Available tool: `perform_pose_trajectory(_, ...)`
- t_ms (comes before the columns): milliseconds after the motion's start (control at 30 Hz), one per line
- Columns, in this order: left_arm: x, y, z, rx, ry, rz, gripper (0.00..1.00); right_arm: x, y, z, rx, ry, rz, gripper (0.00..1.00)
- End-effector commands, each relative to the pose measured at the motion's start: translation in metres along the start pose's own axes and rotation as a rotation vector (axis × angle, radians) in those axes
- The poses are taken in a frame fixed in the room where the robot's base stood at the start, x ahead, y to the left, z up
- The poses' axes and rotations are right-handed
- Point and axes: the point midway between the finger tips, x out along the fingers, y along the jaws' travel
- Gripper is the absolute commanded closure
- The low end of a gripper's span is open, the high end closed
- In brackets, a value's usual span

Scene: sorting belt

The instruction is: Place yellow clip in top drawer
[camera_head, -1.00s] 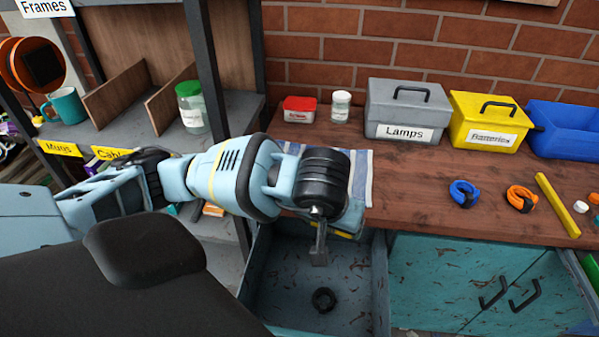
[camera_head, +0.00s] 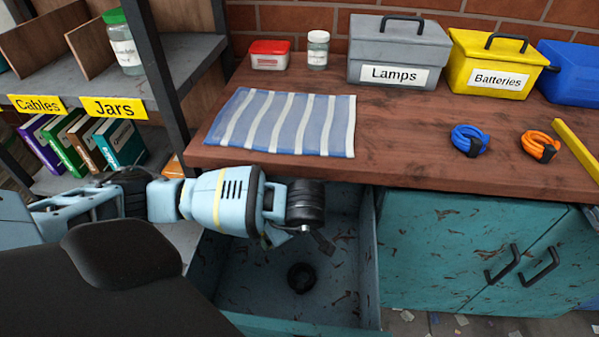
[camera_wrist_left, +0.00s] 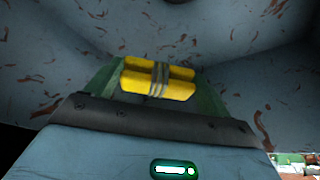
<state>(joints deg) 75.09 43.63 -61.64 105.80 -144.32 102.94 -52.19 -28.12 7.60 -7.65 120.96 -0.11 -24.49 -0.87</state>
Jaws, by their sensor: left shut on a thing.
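My left gripper (camera_head: 320,243) reaches from the left over the open top drawer (camera_head: 371,270), close above or inside its opening. In the left wrist view my left gripper (camera_wrist_left: 157,86) is shut on the yellow clip (camera_wrist_left: 135,80), a pair of yellow pieces with a grey band around the middle. The clip lies crosswise between the greenish fingers, with the worn blue-grey drawer walls around it. I cannot make out the clip in the head view. My right gripper is not in view.
A black ring (camera_head: 301,277) lies on the drawer floor. The wooden worktop (camera_head: 400,140) above holds a striped cloth (camera_head: 285,122), a Lamps box (camera_head: 395,50), a Batteries box (camera_head: 490,62) and blue (camera_head: 467,138) and orange (camera_head: 538,145) cable coils. A dark shelf post (camera_head: 165,90) stands at the left.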

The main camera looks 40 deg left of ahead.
Motion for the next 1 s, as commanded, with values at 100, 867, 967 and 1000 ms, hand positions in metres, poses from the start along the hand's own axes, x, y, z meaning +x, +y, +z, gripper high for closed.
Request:
perform_pose_trajectory(100, 0.001, 0.000, 0.000, -0.005, 0.000, -0.001, 0.40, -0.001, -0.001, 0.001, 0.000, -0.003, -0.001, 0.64)
perform_pose_trajectory(867, 0.061, -0.001, 0.025, -0.001, -0.001, -0.004, 0.40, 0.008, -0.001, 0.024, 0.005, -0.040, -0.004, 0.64)
perform_pose_trajectory(967, 0.076, -0.001, 0.032, 0.000, -0.002, -0.005, 0.40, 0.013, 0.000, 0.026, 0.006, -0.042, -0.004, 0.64)
perform_pose_trajectory(1000, 0.082, -0.001, 0.035, 0.000, -0.002, -0.004, 0.40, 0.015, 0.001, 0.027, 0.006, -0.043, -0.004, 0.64)
